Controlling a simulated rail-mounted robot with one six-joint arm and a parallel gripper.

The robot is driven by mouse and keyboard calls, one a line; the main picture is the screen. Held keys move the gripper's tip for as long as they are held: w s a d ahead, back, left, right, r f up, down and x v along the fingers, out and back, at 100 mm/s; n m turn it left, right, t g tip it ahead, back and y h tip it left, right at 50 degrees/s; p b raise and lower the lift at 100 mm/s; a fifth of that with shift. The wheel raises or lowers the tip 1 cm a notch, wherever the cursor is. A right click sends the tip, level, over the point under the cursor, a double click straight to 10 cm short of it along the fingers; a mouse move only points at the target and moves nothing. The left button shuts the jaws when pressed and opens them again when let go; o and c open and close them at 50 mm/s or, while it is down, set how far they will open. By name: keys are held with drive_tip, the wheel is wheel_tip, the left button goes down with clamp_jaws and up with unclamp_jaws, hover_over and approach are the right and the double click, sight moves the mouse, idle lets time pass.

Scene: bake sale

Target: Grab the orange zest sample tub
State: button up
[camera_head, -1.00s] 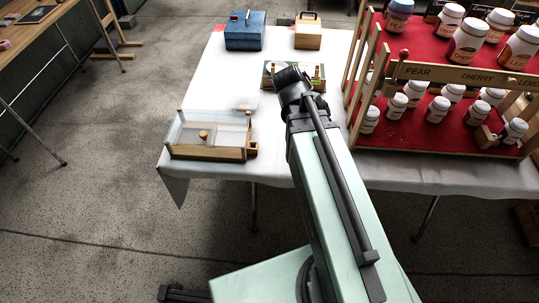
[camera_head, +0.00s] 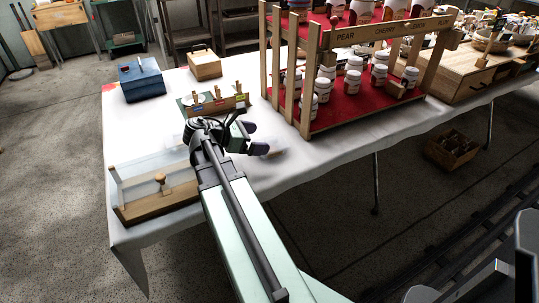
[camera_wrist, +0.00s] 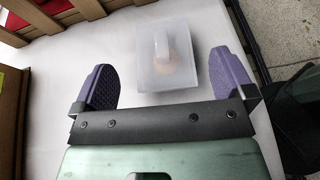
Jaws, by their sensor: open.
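A translucent, whitish tub (camera_wrist: 155,35) stands on the white cloth in the wrist view, with a pale orange-tan patch showing inside. I see no readable label, so I cannot confirm it is the orange zest sample. My gripper (camera_wrist: 163,62) is open, its two purple fingers on either side of the tub's near part, with visible gaps and nothing held. In the head view my gripper (camera_head: 256,138) is over the table's front part, and a faint translucent tub (camera_head: 270,151) shows just beyond its dark fingers, partly hidden.
A wooden rack (camera_head: 304,75) with red shelves and white jars stands close behind the gripper. A clear-topped wooden case (camera_head: 160,205) is at the front left. A small stand (camera_head: 213,108), blue box (camera_head: 138,82) and wooden box (camera_head: 204,66) are farther back.

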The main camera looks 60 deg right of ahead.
sight(269, 139)
drive_tip(key=b+x, duration=0.1)
drive_tip(key=x, duration=0.4)
drive_tip(key=shift+s+d+b, duration=0.1)
drive_tip(key=shift+s+b, duration=0.1)
drive_tip(key=shift+b, duration=0.15)
drive_tip(key=shift+r, duration=0.1)
drive_tip(key=c, duration=0.9)
wheel_tip(269, 139, up, 20)
drive_tip(key=p, duration=2)
